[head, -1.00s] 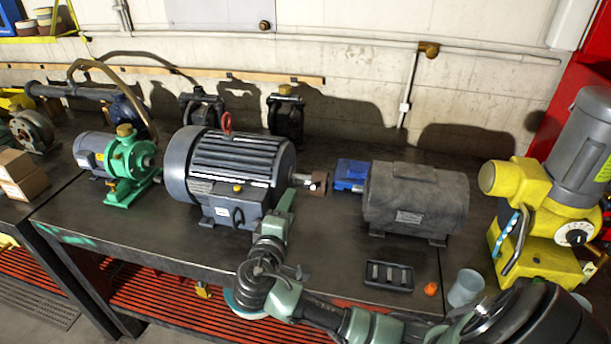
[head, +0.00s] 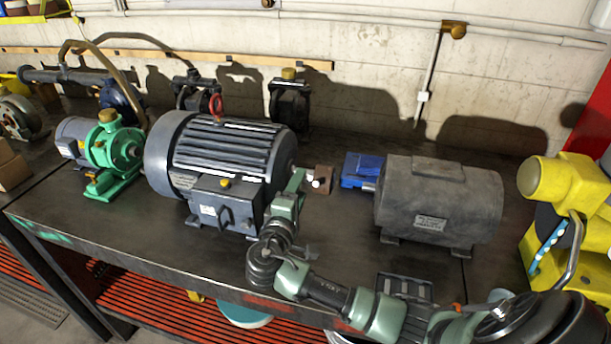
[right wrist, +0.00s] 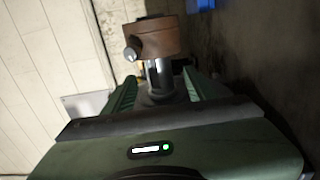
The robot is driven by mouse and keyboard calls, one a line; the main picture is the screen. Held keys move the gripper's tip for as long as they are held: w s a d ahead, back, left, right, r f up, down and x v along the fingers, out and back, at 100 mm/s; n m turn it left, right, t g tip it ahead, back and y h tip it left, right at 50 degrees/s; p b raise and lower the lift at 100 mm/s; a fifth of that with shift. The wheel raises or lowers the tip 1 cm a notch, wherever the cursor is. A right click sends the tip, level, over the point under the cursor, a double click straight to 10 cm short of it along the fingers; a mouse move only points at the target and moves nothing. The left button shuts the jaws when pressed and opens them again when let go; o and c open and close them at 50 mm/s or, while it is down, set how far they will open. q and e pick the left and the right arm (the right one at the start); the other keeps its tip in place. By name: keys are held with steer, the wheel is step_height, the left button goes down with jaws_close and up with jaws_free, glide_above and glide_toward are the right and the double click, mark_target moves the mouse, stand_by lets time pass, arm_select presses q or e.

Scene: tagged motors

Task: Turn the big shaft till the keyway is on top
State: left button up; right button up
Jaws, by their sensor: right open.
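The big grey motor (head: 225,150) stands on the dark bench, and its shaft comes out on the right side. The shaft (right wrist: 158,74) is silver in the right wrist view. A brown block (head: 324,178) with a silver bolt head sits at the shaft's outer end; it also shows in the right wrist view (right wrist: 158,38). My right gripper (head: 297,183) is open at the shaft, its green fingers on either side of it in the right wrist view (right wrist: 160,88). I cannot tell whether they touch it. No keyway can be made out. My left gripper is out of view.
A dark grey motor (head: 438,205) with a blue block (head: 361,170) at its shaft stands to the right. A green pump (head: 113,155) stands left, a yellow machine (head: 565,200) far right. A black tray (head: 405,287) lies near the front edge, partly behind my arm.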

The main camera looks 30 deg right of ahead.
mark_target(312, 177)
steer(key=p+x, duration=0.1)
steer(key=x, duration=0.4)
steer(key=shift+d, duration=0.1)
steer(key=shift+r, duration=0.1)
jaws_close()
